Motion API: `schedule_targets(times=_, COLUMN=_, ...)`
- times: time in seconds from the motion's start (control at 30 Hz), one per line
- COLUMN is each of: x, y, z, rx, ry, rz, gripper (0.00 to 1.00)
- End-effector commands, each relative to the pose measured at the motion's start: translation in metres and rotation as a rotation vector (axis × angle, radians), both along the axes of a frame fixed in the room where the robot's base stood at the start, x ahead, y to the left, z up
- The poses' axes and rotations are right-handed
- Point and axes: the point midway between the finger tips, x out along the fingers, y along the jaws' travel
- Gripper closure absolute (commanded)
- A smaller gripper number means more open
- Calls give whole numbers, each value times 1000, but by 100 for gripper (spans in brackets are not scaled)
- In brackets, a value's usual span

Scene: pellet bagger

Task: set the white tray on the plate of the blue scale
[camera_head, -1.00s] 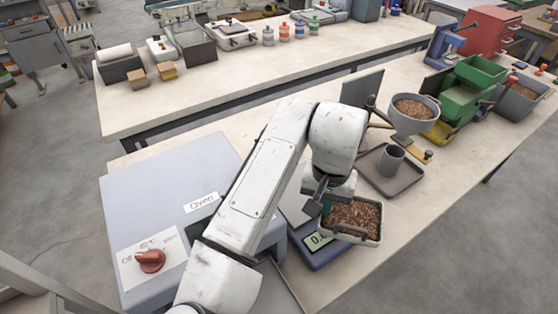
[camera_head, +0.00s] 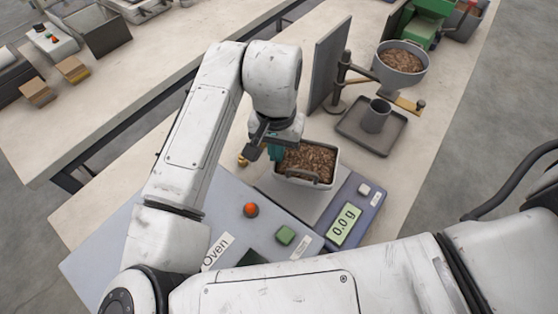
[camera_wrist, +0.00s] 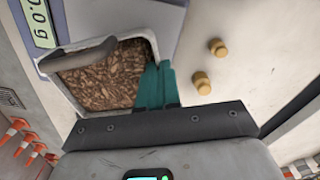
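The white tray (camera_head: 333,175), filled with brown pellets, is over the far part of the grey plate (camera_head: 297,203) of the blue scale (camera_head: 364,211). It also shows in the wrist view (camera_wrist: 72,90), with a grey handle on one side. The scale's display reads 0.0 g. I cannot tell for sure whether the tray touches the plate. My gripper (camera_head: 276,152) is at the tray's left wall. In the wrist view its teal fingers (camera_wrist: 160,68) are close together on the tray's wall near a corner, and the fingertips are partly hidden.
The oven (camera_head: 190,235) with a red knob and green button is beside the scale. Small brass weights (camera_wrist: 202,83) stand near the tray. A hopper (camera_head: 401,65) of pellets hangs above a grey tray with a cup (camera_head: 376,116). A dark upright panel (camera_head: 328,62) stands behind.

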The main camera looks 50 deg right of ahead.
Motion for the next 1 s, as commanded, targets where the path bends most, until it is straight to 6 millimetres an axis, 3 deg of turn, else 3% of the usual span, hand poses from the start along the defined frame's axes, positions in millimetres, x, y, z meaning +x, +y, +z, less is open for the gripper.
schedule_targets(times=0.47, x=0, y=0, z=-48, rx=-2, ry=1, rz=1, gripper=100)
schedule_targets(times=0.83, x=0, y=0, z=-54, rx=-1, ry=0, rz=1, gripper=100)
schedule_targets(times=1.0, x=0, y=0, z=-53, rx=-1, ry=-1, rz=1, gripper=82)
